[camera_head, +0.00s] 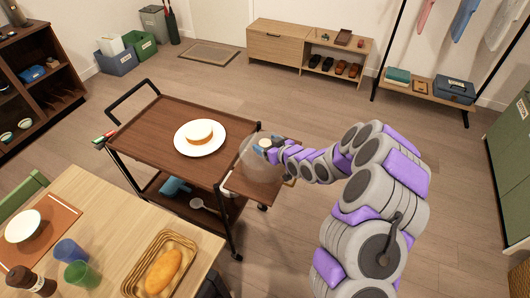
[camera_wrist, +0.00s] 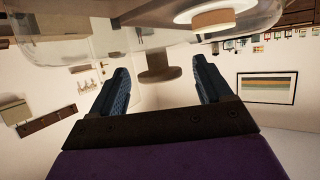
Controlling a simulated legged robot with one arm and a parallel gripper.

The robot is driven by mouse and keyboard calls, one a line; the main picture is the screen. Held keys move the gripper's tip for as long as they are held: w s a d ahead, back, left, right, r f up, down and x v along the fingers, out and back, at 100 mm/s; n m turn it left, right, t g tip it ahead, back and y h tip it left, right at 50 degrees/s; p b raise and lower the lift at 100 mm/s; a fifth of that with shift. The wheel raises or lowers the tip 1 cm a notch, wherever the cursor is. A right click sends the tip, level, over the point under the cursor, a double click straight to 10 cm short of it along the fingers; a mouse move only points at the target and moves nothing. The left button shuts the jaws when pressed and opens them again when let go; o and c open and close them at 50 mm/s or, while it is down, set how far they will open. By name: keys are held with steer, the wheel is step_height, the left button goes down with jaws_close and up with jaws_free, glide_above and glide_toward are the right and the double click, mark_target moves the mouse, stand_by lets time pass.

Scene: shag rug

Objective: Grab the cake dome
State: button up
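The cake dome (camera_head: 250,158) is clear and hard to make out in the head view, by the right end of the brown cart. In the wrist view the clear dome (camera_wrist: 75,45) fills the top, with its round brown knob (camera_wrist: 158,72) pointing down in the picture. My gripper (camera_head: 267,144) is at the knob. In the wrist view my gripper (camera_wrist: 162,66) is open, one blue finger on each side of the knob, with gaps visible. Whether the knob lies fully between the fingertips is unclear.
The cart (camera_head: 150,125) has a side leaf (camera_head: 258,186) under the dome and a lower shelf with a teal item (camera_head: 175,186). A dining table (camera_head: 105,210) with cups and a bread basket (camera_head: 135,284) stands at the front left. Floor (camera_head: 460,200) is clear at the right.

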jaws_close()
stand_by(0.5)
